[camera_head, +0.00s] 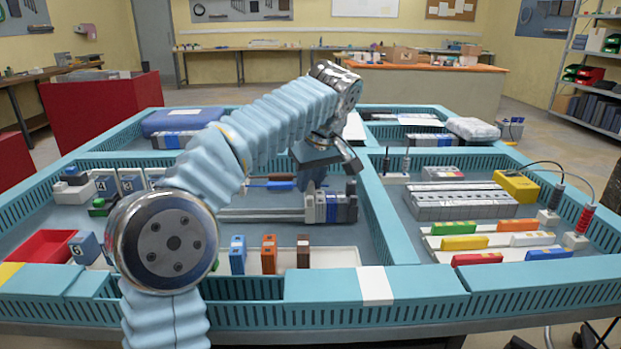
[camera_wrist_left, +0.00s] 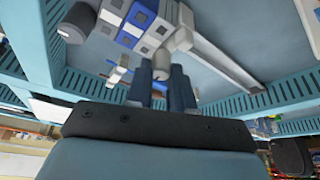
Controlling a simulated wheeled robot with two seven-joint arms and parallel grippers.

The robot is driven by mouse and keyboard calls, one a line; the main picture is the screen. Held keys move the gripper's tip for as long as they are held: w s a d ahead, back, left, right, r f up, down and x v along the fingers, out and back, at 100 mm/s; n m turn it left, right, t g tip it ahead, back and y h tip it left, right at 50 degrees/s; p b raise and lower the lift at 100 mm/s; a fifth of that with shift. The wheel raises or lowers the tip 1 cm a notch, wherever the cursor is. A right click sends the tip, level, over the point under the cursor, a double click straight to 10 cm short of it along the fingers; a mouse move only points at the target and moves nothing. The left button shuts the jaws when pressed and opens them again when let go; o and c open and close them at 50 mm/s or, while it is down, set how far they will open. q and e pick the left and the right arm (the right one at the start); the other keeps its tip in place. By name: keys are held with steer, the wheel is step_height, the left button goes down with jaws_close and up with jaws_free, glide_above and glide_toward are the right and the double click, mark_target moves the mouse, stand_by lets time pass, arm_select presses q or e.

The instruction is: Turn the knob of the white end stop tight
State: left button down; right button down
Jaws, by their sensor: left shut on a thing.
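The white end stop (camera_head: 309,207) stands at the left end of a row of blocks on the metal rail (camera_head: 262,215). In the left wrist view the end stop (camera_wrist_left: 181,40) sits beside white and blue blocks (camera_wrist_left: 143,20). My left gripper (camera_head: 311,184) reaches down over the end stop. In the left wrist view its two fingers (camera_wrist_left: 160,85) are close together around the pale knob (camera_wrist_left: 160,62) of the white end stop. The fingers hide most of the knob, so its turn cannot be seen. My right gripper is not in view.
A dark grey end piece with a dark knob (camera_head: 351,187) closes the right end of the row. Coloured blocks (camera_head: 268,254) stand on a white tray in front. A red bin (camera_head: 43,250) lies at left. A teal divider (camera_head: 378,210) runs to the right of the rail.

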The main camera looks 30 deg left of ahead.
arm_select(q)
steer(key=m+t+h, duration=0.1)
steer(key=m, duration=0.3)
steer(key=shift+s+m, duration=0.1)
steer(key=shift+m, duration=0.2)
steer(key=m+h, duration=0.1)
steer(key=m, duration=0.1)
steer(key=m+t, duration=0.1)
steer(key=m, duration=0.1)
steer(key=shift+a+m+h, duration=0.15)
steer(key=shift+m+h, duration=0.15)
steer(key=shift+h, duration=0.1)
steer(key=m+h, duration=0.1)
steer(key=m, duration=0.3)
steer(key=shift+a+m+h, duration=0.1)
steer(key=shift+m+h, duration=0.2)
steer(key=shift+h, duration=0.1)
steer(key=shift+m+h, duration=0.7)
steer(key=shift+m, duration=1.4)
steer(key=shift+g, duration=0.4)
steer(key=c, duration=1)
jaws_free()
